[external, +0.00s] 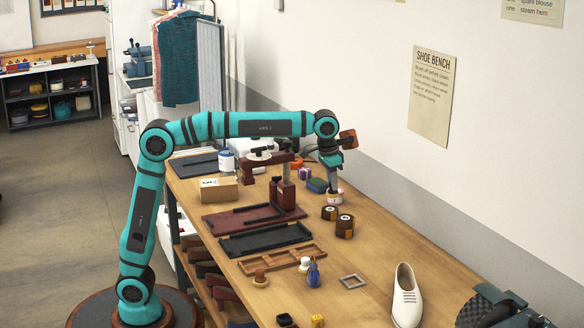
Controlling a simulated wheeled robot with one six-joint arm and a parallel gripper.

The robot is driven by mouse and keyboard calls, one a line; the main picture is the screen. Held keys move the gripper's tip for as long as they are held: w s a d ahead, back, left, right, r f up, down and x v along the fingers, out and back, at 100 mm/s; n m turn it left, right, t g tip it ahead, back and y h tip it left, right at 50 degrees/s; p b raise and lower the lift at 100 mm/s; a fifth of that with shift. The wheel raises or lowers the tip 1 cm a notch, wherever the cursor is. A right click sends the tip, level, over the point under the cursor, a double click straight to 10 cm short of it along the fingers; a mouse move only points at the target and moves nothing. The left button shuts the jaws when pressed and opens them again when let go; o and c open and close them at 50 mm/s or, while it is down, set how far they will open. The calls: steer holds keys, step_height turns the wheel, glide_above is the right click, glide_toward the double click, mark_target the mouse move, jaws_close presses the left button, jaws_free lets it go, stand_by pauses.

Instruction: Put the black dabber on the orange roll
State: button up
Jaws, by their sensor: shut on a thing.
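My gripper (334,184) points down over the far right part of the bench. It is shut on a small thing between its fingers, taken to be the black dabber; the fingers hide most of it. Just below the fingertips is a small round pale and reddish thing (335,196); whether they touch cannot be told. Two round brown-orange pieces with dark tops, one farther back (329,213) and one nearer (345,226), stand just in front of the gripper. I cannot tell for sure which round piece is the orange roll.
A dark green piece (316,186) and a purple box (304,174) lie left of the gripper. A dark red press (287,190), a black tray (265,239) and a wooden divided tray (282,260) fill the middle. A white shoe (406,297) stands at the front right.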

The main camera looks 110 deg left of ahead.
steer(key=s+a+n, duration=0.3)
steer(key=s+a, duration=0.1)
steer(key=a, duration=1.3)
steer(key=n+g, duration=0.1)
steer(key=n, duration=0.7)
glide_above(295, 164)
steer(key=s+a, duration=0.1)
steer(key=a, duration=0.2)
steer(key=shift+y, duration=0.4)
steer(key=shift+s+f, duration=0.1)
steer(key=shift+f, duration=4.75)
steer(key=shift+f, duration=0.1)
steer(key=o, duration=1)
steer(key=shift+c, duration=0.2)
